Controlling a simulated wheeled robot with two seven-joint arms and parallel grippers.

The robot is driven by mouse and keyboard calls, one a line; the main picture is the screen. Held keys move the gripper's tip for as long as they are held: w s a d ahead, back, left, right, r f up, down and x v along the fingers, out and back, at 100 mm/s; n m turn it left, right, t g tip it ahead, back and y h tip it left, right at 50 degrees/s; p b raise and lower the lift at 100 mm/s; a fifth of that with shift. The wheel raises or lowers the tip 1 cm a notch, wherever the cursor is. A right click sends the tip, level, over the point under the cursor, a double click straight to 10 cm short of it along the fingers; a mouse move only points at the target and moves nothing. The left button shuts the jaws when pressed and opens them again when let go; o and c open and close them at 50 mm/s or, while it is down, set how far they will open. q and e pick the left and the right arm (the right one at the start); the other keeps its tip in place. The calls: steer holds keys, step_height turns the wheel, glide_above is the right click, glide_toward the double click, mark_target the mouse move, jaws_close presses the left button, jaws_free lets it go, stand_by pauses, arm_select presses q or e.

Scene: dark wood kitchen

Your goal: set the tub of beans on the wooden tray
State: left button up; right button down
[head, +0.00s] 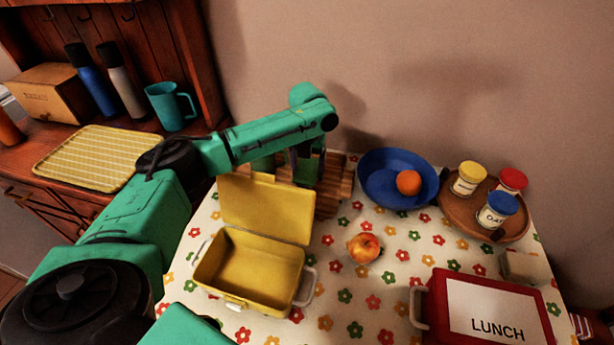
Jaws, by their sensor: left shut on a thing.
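My left gripper (306,172) reaches over the far side of the table and points down above a striped wooden board (332,192). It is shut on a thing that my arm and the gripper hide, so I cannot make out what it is. A round wooden tray (459,222) at the right bears a yellow-lidded tub (467,180), a red-lidded tub (512,181) and a blue-lidded tub (497,211) marked "OAT". I cannot read a beans label on any tub. My right gripper is not in view.
An open yellow lunch box (248,270) stands in front of the board. A blue bowl (385,180) holds an orange (409,182). An apple (364,248) lies mid-table. A red lunch box (485,310) is at the front right. Flowered cloth is bare around the apple.

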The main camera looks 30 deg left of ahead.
mark_target(307, 170)
arm_select(q)
steer(key=shift+f, duration=1.3)
steer(key=o, duration=1.4)
step_height(307, 170, up, 12)
steer(key=shift+r, duration=0.1)
